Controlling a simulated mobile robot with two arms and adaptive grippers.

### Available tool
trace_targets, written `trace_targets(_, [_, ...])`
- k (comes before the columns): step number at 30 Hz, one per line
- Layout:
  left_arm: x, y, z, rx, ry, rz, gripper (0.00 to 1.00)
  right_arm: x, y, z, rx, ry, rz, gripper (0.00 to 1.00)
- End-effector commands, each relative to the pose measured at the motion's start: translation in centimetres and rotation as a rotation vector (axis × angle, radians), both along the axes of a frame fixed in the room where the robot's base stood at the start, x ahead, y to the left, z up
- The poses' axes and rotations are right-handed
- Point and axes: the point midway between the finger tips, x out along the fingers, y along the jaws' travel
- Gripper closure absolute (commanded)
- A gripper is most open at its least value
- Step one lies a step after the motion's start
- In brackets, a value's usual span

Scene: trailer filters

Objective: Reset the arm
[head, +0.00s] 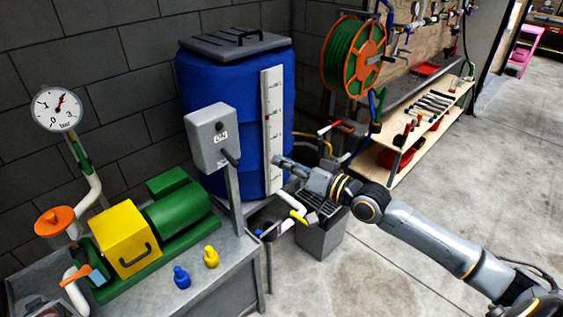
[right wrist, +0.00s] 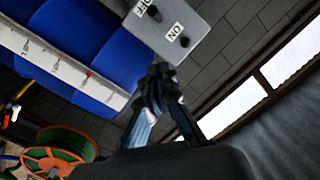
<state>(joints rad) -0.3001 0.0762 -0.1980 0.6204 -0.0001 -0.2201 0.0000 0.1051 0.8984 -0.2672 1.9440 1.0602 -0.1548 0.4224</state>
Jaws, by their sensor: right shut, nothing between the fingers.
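My right arm reaches in from the lower right in the head view. Its gripper (head: 280,162) is shut and empty, in front of the blue barrel (head: 225,105) and its white level scale (head: 273,135). The right wrist view shows the same gripper (right wrist: 160,72) with its fingertips together, just below the grey switch box (right wrist: 185,25) marked ON and OFF. In the head view the switch box (head: 211,130) stands on a post to the left of the gripper, with a gap between them. My left gripper is not in view.
A grey bench (head: 235,262) at lower left carries a green pump (head: 180,212) with a yellow cover (head: 124,238), a gauge (head: 57,108) and two small bottles. A pipe with a yellow handle (head: 298,217) is below the gripper. A hose reel (head: 353,55) hangs behind. Floor at right is clear.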

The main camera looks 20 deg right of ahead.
Motion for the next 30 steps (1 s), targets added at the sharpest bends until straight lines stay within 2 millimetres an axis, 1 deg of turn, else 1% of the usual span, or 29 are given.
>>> trace_targets(2, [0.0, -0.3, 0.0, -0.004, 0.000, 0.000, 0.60, 0.0, 0.0, 0.0, 0.000, 0.000, 0.000, 1.00])
trace_targets(8, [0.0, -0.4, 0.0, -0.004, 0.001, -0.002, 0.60, 0.1, -0.1, -0.3, -0.002, 0.003, -0.004, 1.00])
trace_targets(11, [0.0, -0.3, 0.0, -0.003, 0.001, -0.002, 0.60, 0.6, -1.0, -2.3, -0.021, 0.023, -0.034, 1.00])
trace_targets(14, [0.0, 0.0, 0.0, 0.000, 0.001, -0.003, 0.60, 1.3, -3.0, -7.0, -0.070, 0.070, -0.098, 1.00])
trace_targets(15, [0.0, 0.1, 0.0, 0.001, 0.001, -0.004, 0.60, 1.4, -4.0, -9.5, -0.099, 0.098, -0.129, 1.00])
trace_targets(17, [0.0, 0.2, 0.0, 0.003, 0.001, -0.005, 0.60, 1.2, -5.5, -13.9, -0.147, 0.147, -0.174, 1.00])
trace_targets(18, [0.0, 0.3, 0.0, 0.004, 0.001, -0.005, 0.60, 0.9, -6.4, -16.9, -0.185, 0.183, -0.200, 1.00])
trace_targets(20, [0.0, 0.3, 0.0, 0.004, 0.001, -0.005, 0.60, 0.0, -7.5, -21.3, -0.238, 0.238, -0.232, 1.00])
trace_targets(21, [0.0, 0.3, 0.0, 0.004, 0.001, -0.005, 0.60, -0.9, -8.1, -24.2, -0.276, 0.276, -0.248, 1.00])
trace_targets(23, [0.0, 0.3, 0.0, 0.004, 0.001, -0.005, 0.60, -2.4, -8.8, -28.5, -0.328, 0.337, -0.267, 1.00])
trace_targets(24, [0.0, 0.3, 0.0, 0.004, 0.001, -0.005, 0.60, -3.7, -9.1, -31.3, -0.365, 0.379, -0.275, 1.00])
trace_targets(26, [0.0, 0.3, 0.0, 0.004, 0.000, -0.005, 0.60, -5.9, -9.4, -35.4, -0.418, 0.443, -0.280, 1.00])
trace_targets(27, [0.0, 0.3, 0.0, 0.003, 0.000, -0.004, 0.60, -7.5, -9.5, -38.0, -0.453, 0.485, -0.279, 1.00])
trace_targets(29, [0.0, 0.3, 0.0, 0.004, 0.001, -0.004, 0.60, -10.2, -9.5, -41.8, -0.504, 0.550, -0.272, 1.00])
trace_targets(30, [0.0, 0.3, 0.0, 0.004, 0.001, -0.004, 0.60, -12.2, -9.3, -44.2, -0.536, 0.594, -0.264, 1.00])
